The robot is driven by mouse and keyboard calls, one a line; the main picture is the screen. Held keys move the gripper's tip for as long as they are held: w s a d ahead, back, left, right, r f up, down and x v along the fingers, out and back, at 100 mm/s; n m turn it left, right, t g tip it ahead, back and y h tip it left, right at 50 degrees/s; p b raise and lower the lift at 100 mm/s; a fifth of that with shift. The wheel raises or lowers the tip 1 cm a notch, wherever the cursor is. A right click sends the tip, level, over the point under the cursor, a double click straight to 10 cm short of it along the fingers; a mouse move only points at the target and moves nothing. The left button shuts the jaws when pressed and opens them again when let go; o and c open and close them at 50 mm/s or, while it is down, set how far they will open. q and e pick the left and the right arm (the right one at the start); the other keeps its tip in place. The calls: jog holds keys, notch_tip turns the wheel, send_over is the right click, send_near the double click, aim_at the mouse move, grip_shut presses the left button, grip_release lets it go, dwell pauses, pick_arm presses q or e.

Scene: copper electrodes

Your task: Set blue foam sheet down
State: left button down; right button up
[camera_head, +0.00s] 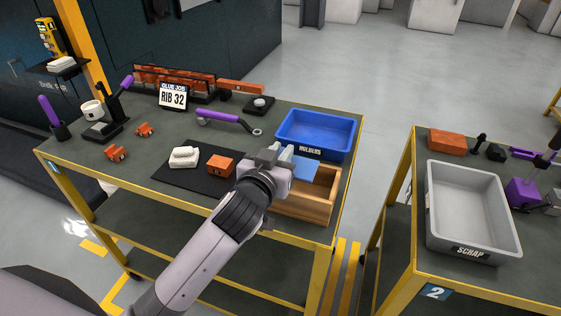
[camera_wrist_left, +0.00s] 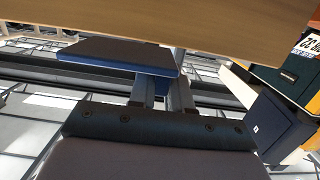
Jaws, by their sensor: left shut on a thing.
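My left gripper (camera_head: 284,158) is shut on the blue foam sheet (camera_head: 302,169). The sheet is a thin flat blue piece that juts out from the fingers over the open wooden box (camera_head: 305,208). In the left wrist view the dark-faced sheet (camera_wrist_left: 118,54) with a blue edge shows at the fingers (camera_wrist_left: 160,85), close to a broad wooden surface (camera_wrist_left: 150,18). I cannot tell whether the sheet touches the box. The arm hides the box's left part. My right gripper is not in view.
A blue bin (camera_head: 316,131) stands behind the wooden box. A dark mat (camera_head: 168,174) carries a white block (camera_head: 184,157) and an orange block (camera_head: 219,166). A purple-handled tool (camera_head: 225,118) lies behind. A grey scrap bin (camera_head: 471,207) stands on the right table.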

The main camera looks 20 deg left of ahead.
pick_arm(q)
jog(key=shift+f, duration=1)
jog(key=shift+f+b, duration=0.5)
jog(key=shift+f, duration=0.15)
jog(key=c, duration=1.1)
grip_release()
jog(key=shift+o, duration=0.2)
jog(key=shift+r, duration=0.15)
